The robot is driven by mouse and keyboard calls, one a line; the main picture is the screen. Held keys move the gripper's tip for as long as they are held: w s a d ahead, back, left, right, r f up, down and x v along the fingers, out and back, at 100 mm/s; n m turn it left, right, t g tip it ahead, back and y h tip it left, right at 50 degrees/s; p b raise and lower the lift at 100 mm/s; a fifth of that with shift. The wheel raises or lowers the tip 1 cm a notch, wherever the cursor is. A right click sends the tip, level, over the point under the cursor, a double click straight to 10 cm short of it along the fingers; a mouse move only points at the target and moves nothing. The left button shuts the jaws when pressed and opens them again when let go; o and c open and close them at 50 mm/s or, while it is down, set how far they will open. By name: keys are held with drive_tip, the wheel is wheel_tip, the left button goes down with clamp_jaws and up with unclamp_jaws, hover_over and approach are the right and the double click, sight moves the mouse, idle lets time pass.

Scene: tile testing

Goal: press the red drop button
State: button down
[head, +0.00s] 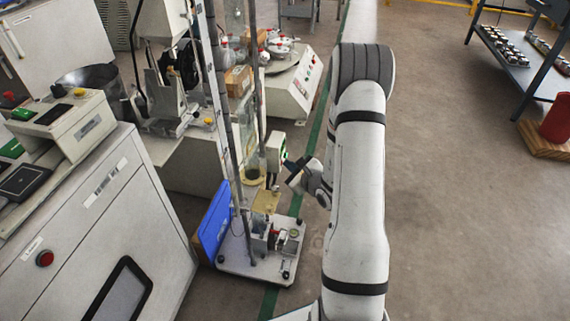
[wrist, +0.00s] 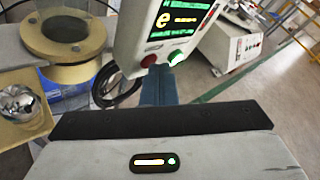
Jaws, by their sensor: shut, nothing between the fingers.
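The red button (wrist: 148,60) sits on the lower edge of a pale control box (wrist: 130,40), beside a lit green button (wrist: 175,57). The box has a screen with green and yellow characters. In the head view the control box (head: 276,147) is mounted on the drop-test stand. My gripper (head: 288,162) is just right of the box, with its fingers pointing at it. In the wrist view my shut gripper (wrist: 160,72) reaches up to the buttons, its tip between and just below them. Whether it touches the red button cannot be told.
The stand has vertical poles and a wheeled base (head: 240,268) with a blue panel (head: 215,220). A yellowish ring fixture (wrist: 85,65) is left of the box. A grey cabinet (head: 110,220) stands left.

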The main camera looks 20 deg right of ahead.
drive_tip(key=shift+d, duration=0.1)
drive_tip(key=shift+s+d, duration=0.5)
drive_tip(key=shift+d, duration=0.1)
drive_tip(key=shift+s+d+b, duration=0.2)
drive_tip(key=shift+s+d, duration=0.5)
drive_tip(key=shift+d, duration=0.35)
drive_tip(key=shift+s+d+b, duration=0.2)
drive_tip(key=shift+s+d, duration=0.5)
drive_tip(key=shift+d, duration=0.35)
